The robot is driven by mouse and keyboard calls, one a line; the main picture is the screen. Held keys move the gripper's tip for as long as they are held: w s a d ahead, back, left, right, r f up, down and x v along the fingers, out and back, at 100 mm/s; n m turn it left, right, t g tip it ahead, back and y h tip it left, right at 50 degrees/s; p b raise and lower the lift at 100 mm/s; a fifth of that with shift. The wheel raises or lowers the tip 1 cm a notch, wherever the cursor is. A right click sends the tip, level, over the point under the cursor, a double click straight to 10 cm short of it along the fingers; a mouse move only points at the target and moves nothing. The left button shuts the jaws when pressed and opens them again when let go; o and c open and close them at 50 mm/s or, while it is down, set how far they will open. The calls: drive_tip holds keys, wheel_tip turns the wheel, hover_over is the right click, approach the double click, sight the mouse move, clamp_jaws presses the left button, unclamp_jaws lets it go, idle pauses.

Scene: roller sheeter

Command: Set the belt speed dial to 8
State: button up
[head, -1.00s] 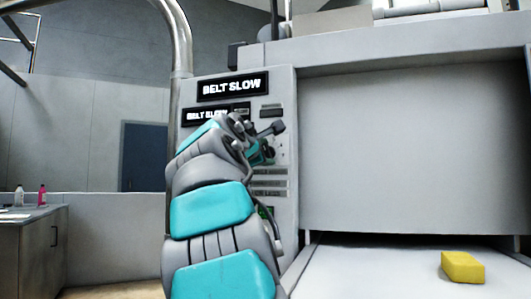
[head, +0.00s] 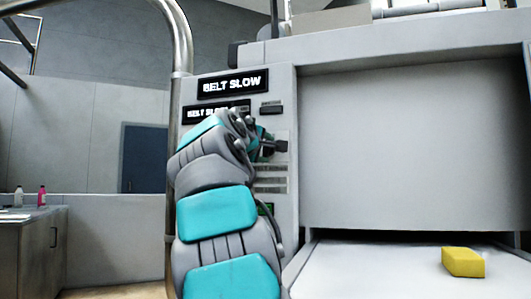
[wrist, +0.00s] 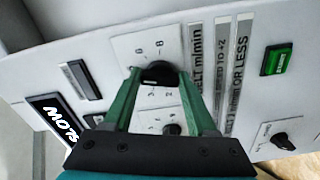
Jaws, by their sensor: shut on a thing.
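The belt speed dial, a black round knob (wrist: 158,79) on a pale numbered plate, is in the upper middle of the wrist view beside a "BELT m/min" label. My gripper (wrist: 159,73) has its green fingers on both sides of this knob and is shut on it. The knob's pointer is hidden or too small to read. In the head view my gripper (head: 270,146) is at the control panel (head: 285,200), and my arm hides the dial. The upper display (head: 232,86) reads "BELT SLOW", as does a partly covered one (head: 207,113) below it.
A second black knob (wrist: 172,129) shows between my fingers, and a third (wrist: 283,141) is at the lower right. A green button (wrist: 278,59) is on the panel. A metal pipe (head: 184,40) stands left of the panel. A yellow block (head: 463,263) lies on the belt (head: 370,268).

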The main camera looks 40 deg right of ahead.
drive_tip(key=m, duration=0.3)
drive_tip(key=shift+w+f+b, duration=0.1)
drive_tip(key=shift+f+b, duration=0.15)
drive_tip(key=shift+b, duration=0.15)
drive_tip(key=m+b, duration=0.1)
drive_tip(key=m, duration=0.4)
drive_tip(key=shift+r+m, duration=0.1)
drive_tip(key=shift+m, duration=1.7)
drive_tip(key=shift+w+m, duration=0.1)
drive_tip(key=shift+m, duration=0.5)
drive_tip(key=shift+r+m, duration=0.1)
drive_tip(key=shift+m, duration=0.4)
drive_tip(key=shift+m+p, duration=0.65)
drive_tip(key=shift+m, duration=0.85)
